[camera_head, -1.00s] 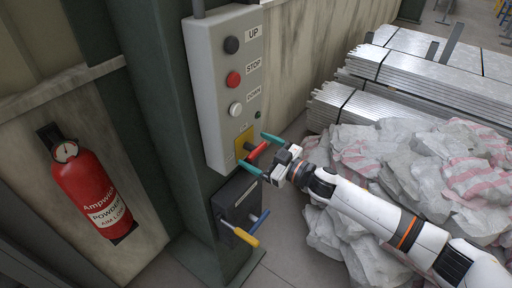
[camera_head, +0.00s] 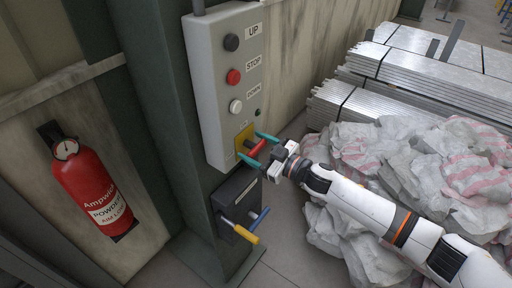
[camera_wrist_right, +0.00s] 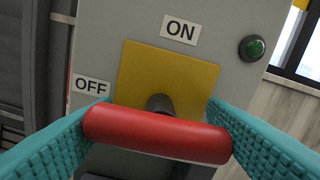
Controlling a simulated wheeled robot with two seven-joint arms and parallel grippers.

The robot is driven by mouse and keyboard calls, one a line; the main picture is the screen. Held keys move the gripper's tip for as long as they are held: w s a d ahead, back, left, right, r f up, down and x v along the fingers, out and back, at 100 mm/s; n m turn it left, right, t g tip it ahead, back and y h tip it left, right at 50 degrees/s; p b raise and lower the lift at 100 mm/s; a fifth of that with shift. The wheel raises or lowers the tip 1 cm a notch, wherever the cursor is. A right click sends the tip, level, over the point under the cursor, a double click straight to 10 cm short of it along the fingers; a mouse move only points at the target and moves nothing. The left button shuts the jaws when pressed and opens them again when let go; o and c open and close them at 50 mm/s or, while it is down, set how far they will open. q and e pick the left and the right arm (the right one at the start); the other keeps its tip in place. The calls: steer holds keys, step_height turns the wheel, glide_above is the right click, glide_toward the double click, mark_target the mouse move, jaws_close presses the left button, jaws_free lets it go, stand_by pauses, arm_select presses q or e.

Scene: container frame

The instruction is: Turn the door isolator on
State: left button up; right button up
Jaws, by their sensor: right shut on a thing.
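The door isolator is a red handle (camera_wrist_right: 158,134) on a dark shaft in front of a yellow plate (camera_wrist_right: 165,80), low on the grey control box (camera_head: 212,90). In the right wrist view the ON label (camera_wrist_right: 180,31) is above the plate and the OFF label (camera_wrist_right: 91,87) is to its left. The handle lies nearly level, its right end slightly lower. My right gripper (camera_head: 257,150) has its teal fingers at the two ends of the handle and is shut on it. The handle also shows in the head view (camera_head: 257,149). My left gripper is not in view.
The box has UP, STOP and DOWN buttons and a small green light (camera_wrist_right: 252,47). Below it is a dark box (camera_head: 236,196) with yellow and blue handles. A fire extinguisher (camera_head: 92,190) hangs at left. Sacks (camera_head: 405,165) and stacked metal planks (camera_head: 430,85) lie at right.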

steer(key=n, duration=0.4)
steer(key=n+b, duration=0.1)
steer(key=n, duration=0.4)
steer(key=n+b, duration=0.1)
steer(key=n, duration=0.3)
steer(key=shift+f, duration=0.1)
steer(key=shift+n+b, duration=0.35)
steer(key=shift+n, duration=1.85)
steer(key=o, duration=1)
